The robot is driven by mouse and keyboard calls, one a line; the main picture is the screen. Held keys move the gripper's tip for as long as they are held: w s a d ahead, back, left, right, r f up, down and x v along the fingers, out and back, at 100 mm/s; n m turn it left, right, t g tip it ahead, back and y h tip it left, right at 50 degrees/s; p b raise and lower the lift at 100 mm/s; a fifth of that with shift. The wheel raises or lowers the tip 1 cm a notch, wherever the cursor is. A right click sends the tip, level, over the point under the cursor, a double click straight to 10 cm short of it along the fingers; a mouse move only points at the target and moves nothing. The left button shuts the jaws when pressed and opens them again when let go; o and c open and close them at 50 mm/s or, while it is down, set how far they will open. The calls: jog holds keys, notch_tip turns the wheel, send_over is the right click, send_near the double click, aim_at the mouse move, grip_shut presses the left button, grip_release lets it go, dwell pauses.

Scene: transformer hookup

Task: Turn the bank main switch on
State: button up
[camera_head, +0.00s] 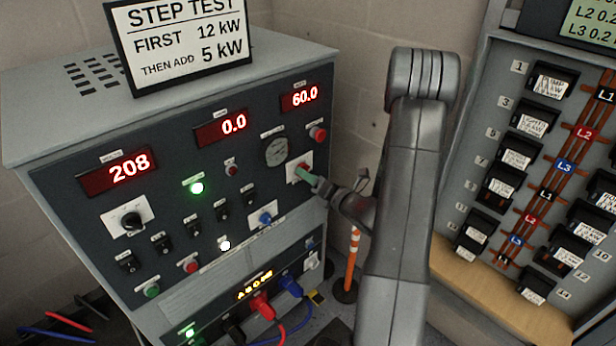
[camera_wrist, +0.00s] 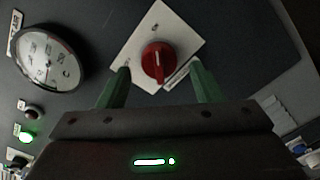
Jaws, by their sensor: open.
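A red rotary switch (camera_wrist: 157,63) sits on a white square plate (camera_wrist: 178,28) on the dark panel, and its labels are too blurred to read. Its raised grip runs nearly straight up and down in the wrist view. My gripper (camera_wrist: 160,82) is open, with one green finger on each side of the red knob; I cannot tell if they touch it. In the head view my gripper (camera_head: 307,176) is at the panel's right side, in front of the white plate (camera_head: 292,163), and hides part of the knob.
A round gauge (camera_head: 276,151) is left of the switch, and a red button (camera_head: 317,133) is above it. A blue knob (camera_head: 265,218) is below left. Red displays read 208, 0.0 and 60.0 (camera_head: 300,97). A breaker panel (camera_head: 480,110) stands at right.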

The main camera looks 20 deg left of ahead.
jog(key=b+v, duration=0.1)
jog(key=v, duration=1.1)
jog(key=shift+d+b, duration=0.2)
jog(key=shift+b, duration=0.15)
jog(key=shift+a, duration=0.1)
jog(key=p+x, duration=0.2)
jog(key=x, duration=1.1)
jog(key=shift+a, duration=0.35)
jog(key=shift+d, duration=0.1)
